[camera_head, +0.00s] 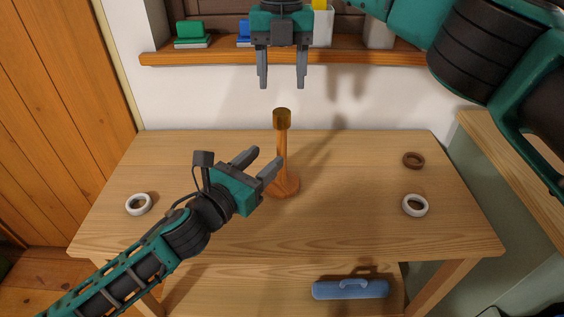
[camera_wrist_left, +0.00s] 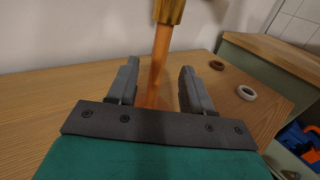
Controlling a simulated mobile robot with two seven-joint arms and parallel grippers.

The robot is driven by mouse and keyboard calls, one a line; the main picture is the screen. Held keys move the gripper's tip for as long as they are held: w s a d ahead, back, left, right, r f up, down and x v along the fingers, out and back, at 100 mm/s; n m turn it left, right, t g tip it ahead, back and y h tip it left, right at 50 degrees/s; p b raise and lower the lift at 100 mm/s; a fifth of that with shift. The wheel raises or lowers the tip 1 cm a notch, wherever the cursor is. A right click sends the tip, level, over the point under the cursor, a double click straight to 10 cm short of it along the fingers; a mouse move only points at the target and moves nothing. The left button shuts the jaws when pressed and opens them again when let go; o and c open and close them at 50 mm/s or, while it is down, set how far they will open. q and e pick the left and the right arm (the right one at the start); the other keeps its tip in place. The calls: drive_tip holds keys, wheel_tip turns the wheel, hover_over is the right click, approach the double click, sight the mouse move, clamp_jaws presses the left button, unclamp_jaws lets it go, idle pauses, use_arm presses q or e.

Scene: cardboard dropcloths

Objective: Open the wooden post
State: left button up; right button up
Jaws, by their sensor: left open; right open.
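The wooden post (camera_head: 282,147) stands upright on the table on a round base (camera_head: 286,187). A darker brown cylindrical cap (camera_head: 282,119) sits on its top. My left gripper (camera_head: 269,159) is open beside the shaft at mid height. In the left wrist view the shaft (camera_wrist_left: 157,72) shows between the spread fingers, and the cap (camera_wrist_left: 168,10) is cut off by the top edge. Whether the fingers touch the shaft cannot be told. My right gripper (camera_head: 282,84) is open and empty, pointing down above the cap with a gap between.
On the wooden table (camera_head: 335,232) lie a white ring (camera_head: 139,204) at left, and a brown ring (camera_head: 413,160) and another white ring (camera_head: 415,205) at right. A blue case (camera_head: 350,289) lies on the lower shelf. A wall shelf (camera_head: 200,57) runs behind my right gripper.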

sight(279, 146)
use_arm(q)
drive_tip(key=x, duration=0.7)
clamp_jaws()
idle(0.4)
